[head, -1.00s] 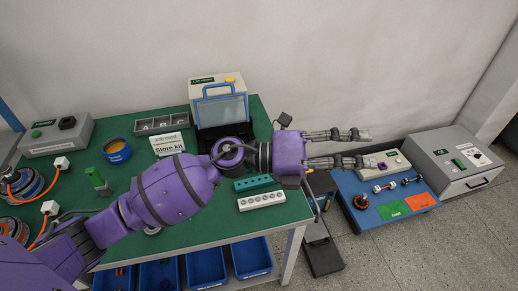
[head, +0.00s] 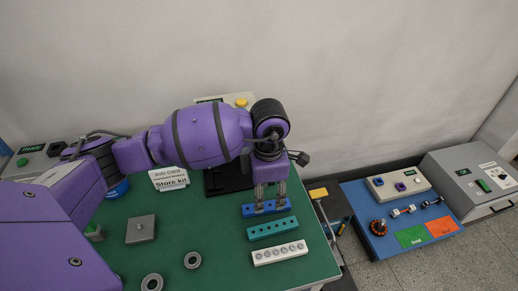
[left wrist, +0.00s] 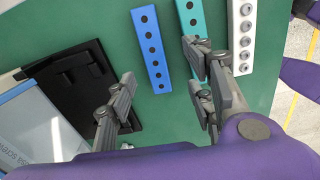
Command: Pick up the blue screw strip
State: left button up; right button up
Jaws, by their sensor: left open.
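The blue screw strip (head: 249,211) lies on the green table, a row of dark holes along its top. It also shows in the left wrist view (left wrist: 150,48), with its near end between the spread fingers. My left gripper (head: 270,206) points down over the strip, open and empty. In the head view its fingertips overlap the strip; I cannot tell whether they touch it. A teal strip (head: 272,228) and a white strip with screws (head: 280,253) lie beside it, nearer the table's front. My right gripper is not in view.
A job card (head: 170,178) reading "Store kit" stands left of the strips. A black-based case (left wrist: 80,90) is close beside the left finger. A grey block (head: 141,229) and round parts (head: 193,260) lie to the left. A blue side table (head: 378,245) stands right.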

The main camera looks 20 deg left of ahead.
aim_at(267, 205)
pick_arm(q)
jog(key=f, duration=0.4)
jog(key=w+f, duration=0.1)
jog(key=f, duration=0.1)
jog(key=shift+a+f, duration=0.1)
jog(key=shift+f, duration=0.1)
jog(key=shift+c, duration=0.5)
grip_shut()
